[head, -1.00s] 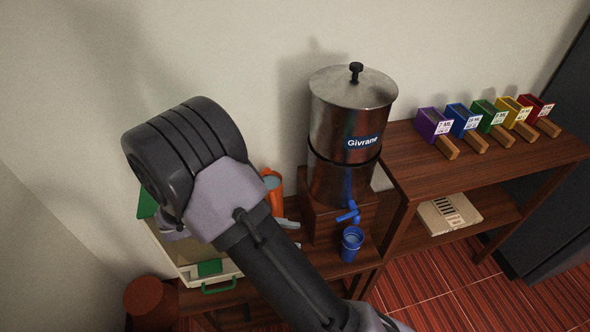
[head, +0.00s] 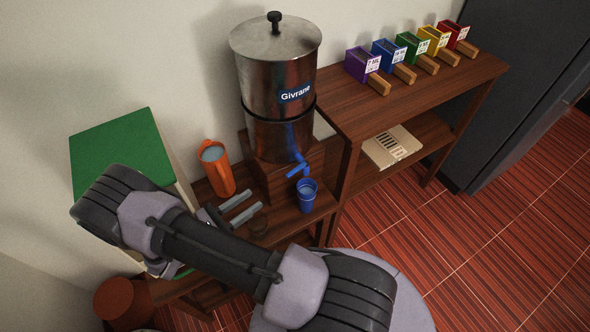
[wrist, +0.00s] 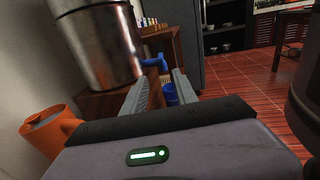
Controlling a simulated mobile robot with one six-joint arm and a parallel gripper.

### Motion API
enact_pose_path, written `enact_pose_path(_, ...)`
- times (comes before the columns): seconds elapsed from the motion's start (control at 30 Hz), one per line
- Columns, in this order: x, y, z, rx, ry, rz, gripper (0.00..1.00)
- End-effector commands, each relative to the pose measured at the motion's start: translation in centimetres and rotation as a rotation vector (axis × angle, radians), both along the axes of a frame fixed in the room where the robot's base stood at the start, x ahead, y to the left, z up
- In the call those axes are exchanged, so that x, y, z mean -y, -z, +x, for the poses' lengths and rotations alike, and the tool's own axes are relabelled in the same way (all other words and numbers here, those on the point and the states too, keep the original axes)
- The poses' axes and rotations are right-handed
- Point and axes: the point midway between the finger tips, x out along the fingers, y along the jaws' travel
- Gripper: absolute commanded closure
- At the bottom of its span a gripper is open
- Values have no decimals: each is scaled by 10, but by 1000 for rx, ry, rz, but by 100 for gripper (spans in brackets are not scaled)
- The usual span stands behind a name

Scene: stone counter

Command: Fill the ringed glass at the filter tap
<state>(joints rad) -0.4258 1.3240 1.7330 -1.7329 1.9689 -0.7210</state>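A steel water filter (head: 278,75) labelled "Givrane" stands on a wooden block on the low shelf, with a blue tap (head: 298,168) at its lower front. A blue glass (head: 307,196) stands upright below the tap; its inside looks pale, and I cannot tell whether that is water. No separate ring marking is clear on it. My gripper (head: 256,200) is open, its two grey fingers apart and pointing right toward the glass, with a gap before it. In the wrist view the tap (wrist: 153,63) and the glass (wrist: 171,94) show ahead, the glass partly behind the right finger.
An orange jug (head: 217,170) stands left of the filter, near my gripper. A green-topped box (head: 120,150) is farther left and a brown-red pot (head: 121,299) below it. A higher wooden table (head: 400,95) at the right holds several coloured bins. Red floor lies open in front.

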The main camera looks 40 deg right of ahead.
Motion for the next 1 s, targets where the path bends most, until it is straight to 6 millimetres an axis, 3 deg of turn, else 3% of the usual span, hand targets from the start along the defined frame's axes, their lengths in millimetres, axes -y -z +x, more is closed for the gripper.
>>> enact_pose_path(0.3, 86, 2, -7, -1, 7, 1, 65)
enact_pose_path(0.5, 133, 2, -10, 0, 6, 1, 65)
enact_pose_path(0.7, 156, 1, -11, 1, 4, 1, 65)
enact_pose_path(1.0, 159, 0, -10, 1, 2, 1, 65)
